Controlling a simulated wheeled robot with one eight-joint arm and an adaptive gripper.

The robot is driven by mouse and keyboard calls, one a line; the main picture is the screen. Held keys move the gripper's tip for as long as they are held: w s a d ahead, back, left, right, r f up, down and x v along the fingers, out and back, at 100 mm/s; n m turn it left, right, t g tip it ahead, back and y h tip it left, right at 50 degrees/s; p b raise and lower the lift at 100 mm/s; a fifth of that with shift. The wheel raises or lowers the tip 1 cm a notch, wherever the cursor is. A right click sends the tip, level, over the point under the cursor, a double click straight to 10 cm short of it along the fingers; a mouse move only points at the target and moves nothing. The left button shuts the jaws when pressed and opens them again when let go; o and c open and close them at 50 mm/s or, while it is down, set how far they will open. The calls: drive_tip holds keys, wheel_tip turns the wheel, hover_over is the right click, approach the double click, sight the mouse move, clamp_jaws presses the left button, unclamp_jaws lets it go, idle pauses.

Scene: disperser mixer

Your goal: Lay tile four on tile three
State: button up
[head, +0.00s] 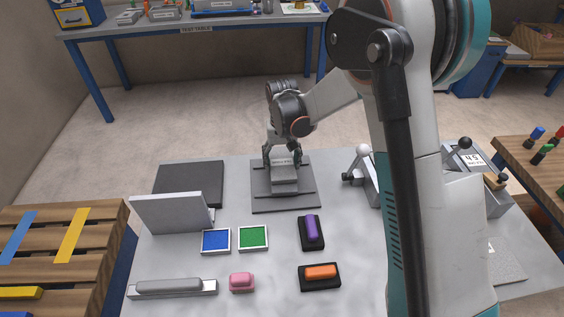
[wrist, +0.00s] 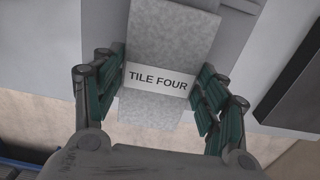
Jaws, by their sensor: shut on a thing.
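Tile four is a grey speckled block with a white label reading "TILE FOUR" (wrist: 160,79), seen between the finger pads in the wrist view. My gripper (head: 283,155) is shut on it from both sides; its green-padded fingers also show in the wrist view (wrist: 158,88). In the head view tile four (head: 284,161) is over a pale grey block (head: 285,186) on a dark grey stepped plate (head: 285,206). No label for tile three is readable, and I cannot tell whether tile four touches the block below.
Left of the plate are a black pad (head: 188,182) and an upright grey panel (head: 172,213). Blue (head: 216,241) and green (head: 253,237) squares, a purple-handled block (head: 311,231), an orange one (head: 320,272) and a pink one (head: 241,282) lie nearer. A lever device (head: 364,177) stands right.

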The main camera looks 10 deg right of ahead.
sight(282, 164)
drive_tip(key=shift+r, duration=0.1)
drive_tip(key=shift+f, duration=0.2)
drive_tip(key=o, duration=1.5)
drive_tip(key=shift+c, duration=0.2)
drive_tip(key=shift+r, duration=0.15)
wheel_tip(282, 164, up, 12)
drive_tip(key=p, duration=0.3)
drive_tip(key=shift+r+p, duration=0.15)
drive_tip(key=shift+p, duration=0.2)
